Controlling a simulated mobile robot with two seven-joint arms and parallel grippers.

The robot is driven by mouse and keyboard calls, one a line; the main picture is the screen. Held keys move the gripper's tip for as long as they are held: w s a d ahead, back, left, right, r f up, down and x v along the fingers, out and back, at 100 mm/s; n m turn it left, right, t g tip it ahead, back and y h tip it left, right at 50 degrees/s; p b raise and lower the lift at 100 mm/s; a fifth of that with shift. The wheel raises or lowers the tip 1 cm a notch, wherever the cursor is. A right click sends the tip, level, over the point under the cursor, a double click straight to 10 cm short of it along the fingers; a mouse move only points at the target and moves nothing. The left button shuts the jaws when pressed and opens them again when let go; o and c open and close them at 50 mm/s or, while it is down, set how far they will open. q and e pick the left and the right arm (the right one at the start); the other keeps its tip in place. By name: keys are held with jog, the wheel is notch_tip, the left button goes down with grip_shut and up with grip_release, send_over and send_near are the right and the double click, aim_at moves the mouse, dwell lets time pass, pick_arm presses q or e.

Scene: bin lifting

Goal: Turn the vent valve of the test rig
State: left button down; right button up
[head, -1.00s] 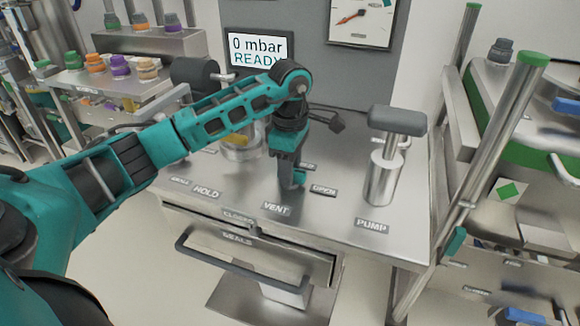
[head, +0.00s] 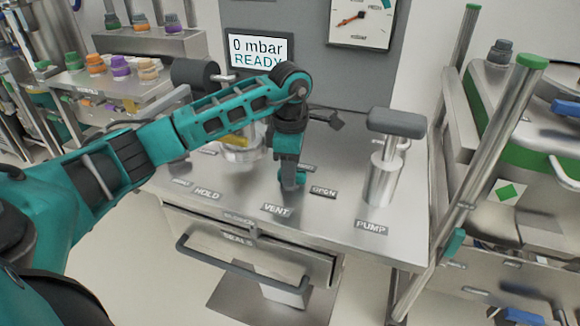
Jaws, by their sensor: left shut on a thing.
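My left gripper (head: 291,182) points down onto the bench top of the test rig (head: 340,225), just behind the VENT label (head: 276,210) and left of the OPEN label (head: 323,192). It is shut on the vent valve's handle, which the fingers and wrist hide almost fully. I cannot read the valve's angle. The rig's display (head: 259,50) reads 0 mbar READY. The round gauge (head: 361,20) has a red needle. My right gripper is not in view.
A pump with a grey T-handle (head: 396,123) stands to the right of my gripper. A glass vessel (head: 240,152) stands behind my forearm. A SEALS drawer with a dark handle (head: 240,265) is at the front. A cart with a green-capped post (head: 532,62) stands at right.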

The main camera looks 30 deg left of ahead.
pick_arm(q)
jog(key=n, duration=0.2)
jog(key=shift+r+n+p, duration=0.1)
jog(key=shift+n+p, duration=0.3)
jog(key=n+p, duration=0.1)
jog(key=n, duration=0.3)
jog(key=shift+n, duration=0.3)
jog(key=n+p, duration=0.1)
jog(key=n, duration=0.3)
jog(key=shift+n+p, duration=0.75)
jog(key=shift+n, duration=1.35)
jog(key=c, duration=0.9)
grip_release()
notch_tip(320, 180, up, 13)
jog(key=shift+f, duration=0.1)
